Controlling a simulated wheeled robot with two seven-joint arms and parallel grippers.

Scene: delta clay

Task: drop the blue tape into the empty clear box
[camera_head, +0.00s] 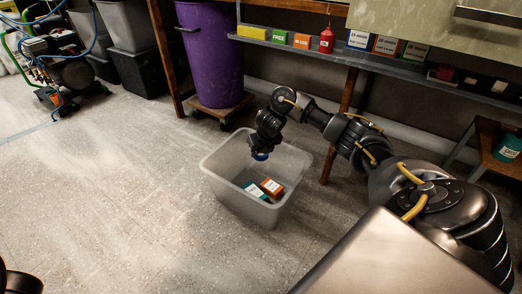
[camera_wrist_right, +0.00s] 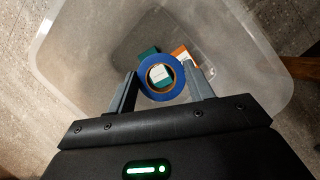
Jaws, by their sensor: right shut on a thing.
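The blue tape (camera_wrist_right: 145,82) is a ring held between the two fingers of my right gripper (camera_wrist_right: 161,82) in the right wrist view. In the head view, the blue tape (camera_head: 261,156) shows as a small blue patch under my right gripper (camera_head: 262,147). The gripper is shut on the tape, above the clear box (camera_head: 231,200). The box stands on the floor and is not empty: a teal box (camera_head: 255,189) and an orange box (camera_head: 272,187) lie in it. The tape partly covers them in the wrist view. My left gripper cannot be made out.
A purple bin (camera_head: 212,55) on a wheeled wooden dolly stands behind the box. A shelf (camera_head: 385,66) with several labelled boxes and a red bottle (camera_head: 327,40) runs at the back right. A wooden post (camera_head: 341,122) stands close right of the box.

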